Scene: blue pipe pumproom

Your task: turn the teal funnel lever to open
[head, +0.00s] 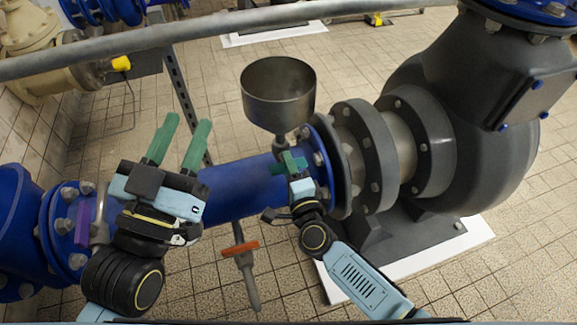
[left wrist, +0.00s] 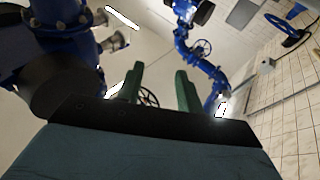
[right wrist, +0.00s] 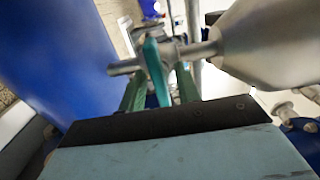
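The teal funnel lever (right wrist: 156,72) shows in the right wrist view, on the metal valve under the funnel. The grey funnel (head: 278,92) stands upright above the blue pipe in the head view. My right gripper (head: 290,163) is at the valve below the funnel, with its green fingers on either side of the lever. Gaps show between lever and fingers, so it looks open around it. In the head view the fingers and the lever overlap and are hard to tell apart. My left gripper (head: 186,128) is open and empty, raised above the pipe's left part.
An orange lever (head: 240,248) sits on a drain valve below the blue pipe (head: 238,188). A purple lever (head: 82,226) is at the left flange. A grey rail (head: 200,34) crosses the top. A big dark pump (head: 470,130) stands at the right.

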